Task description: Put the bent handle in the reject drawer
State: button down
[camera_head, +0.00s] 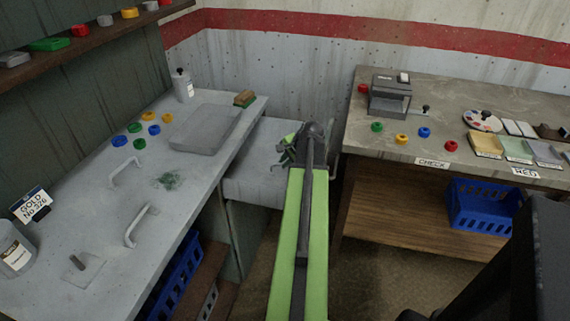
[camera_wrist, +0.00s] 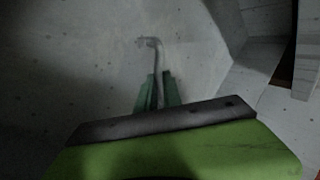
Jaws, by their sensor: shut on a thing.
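My gripper (camera_wrist: 158,92) is shut on a grey handle (camera_wrist: 157,58) in the wrist view. The handle's shaft rises from between the green fingers and its far end turns to the left; its lower part is hidden. In the head view my gripper (camera_head: 287,157) is over a low grey unit (camera_head: 258,185) between the two benches, largely hidden by my arm. I cannot tell if this unit is the reject drawer. Two other pale handles, a far one (camera_head: 126,171) and a near one (camera_head: 137,228), lie on the left bench.
The left bench (camera_head: 95,250) holds a grey tray (camera_head: 205,128), coloured rings, a bottle (camera_head: 182,85) and a brush (camera_head: 244,98). The right bench (camera_head: 345,135) holds a grey device (camera_head: 390,95) and coloured pieces. A blue crate (camera_head: 485,207) stands below it.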

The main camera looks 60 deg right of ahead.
jog(key=shift+f, duration=0.25)
jog(key=c, duration=1.8)
grip_release()
jog(key=shift+r, duration=0.15)
jog(key=shift+r, duration=0.1)
jog(key=shift+r+p, duration=0.3)
jog(key=shift+p, duration=0.1)
jog(key=p+v, duration=0.9)
jog(key=v, duration=0.2)
jog(key=shift+s+a+r, duration=0.15)
jog(key=shift+s, duration=0.15)
